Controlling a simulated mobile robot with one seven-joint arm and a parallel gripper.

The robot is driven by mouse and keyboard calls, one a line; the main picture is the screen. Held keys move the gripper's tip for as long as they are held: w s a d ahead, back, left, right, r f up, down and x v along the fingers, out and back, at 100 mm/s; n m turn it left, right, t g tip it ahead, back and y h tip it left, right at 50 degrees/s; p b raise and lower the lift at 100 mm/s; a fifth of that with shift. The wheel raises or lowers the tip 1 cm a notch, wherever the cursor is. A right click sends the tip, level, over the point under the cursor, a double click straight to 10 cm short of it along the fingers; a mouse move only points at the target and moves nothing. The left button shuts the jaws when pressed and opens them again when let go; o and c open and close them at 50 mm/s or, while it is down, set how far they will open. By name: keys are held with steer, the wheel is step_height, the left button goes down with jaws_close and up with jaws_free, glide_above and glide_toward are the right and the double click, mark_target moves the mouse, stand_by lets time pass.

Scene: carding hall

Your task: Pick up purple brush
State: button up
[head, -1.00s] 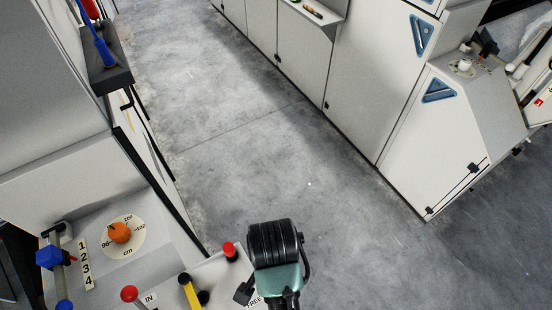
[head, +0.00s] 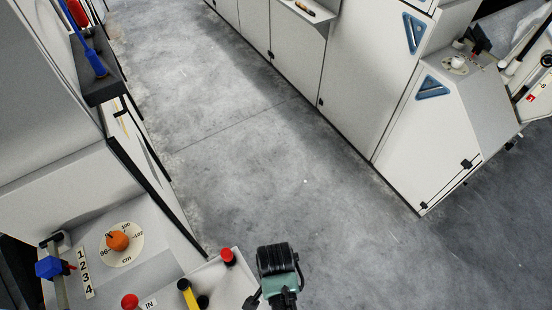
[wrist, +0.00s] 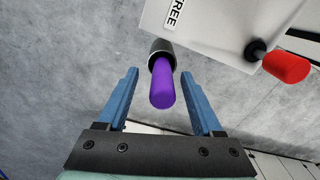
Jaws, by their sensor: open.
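In the wrist view a purple rounded cylinder with a dark collar (wrist: 162,84), which I take for the purple brush, points toward me between my fingers. No bristles show. My gripper (wrist: 160,73) is open, with one blue finger on each side of the purple end. A gap shows on both sides, so the fingers are not closed on it. In the head view only my dark wrist and green arm show at the bottom; the fingers and the purple piece are hidden there.
A pale machine panel (wrist: 215,28) marked FREE is close beside the purple piece, with a red-tipped lever (wrist: 287,66). In the head view the panel also has a yellow lever (head: 188,294) and an orange dial knob (head: 117,240). Open grey floor (head: 270,150) runs between the machines.

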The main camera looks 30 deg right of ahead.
steer(key=shift+w+f, duration=0.15)
steer(key=shift+f, duration=1.45)
jaws_close()
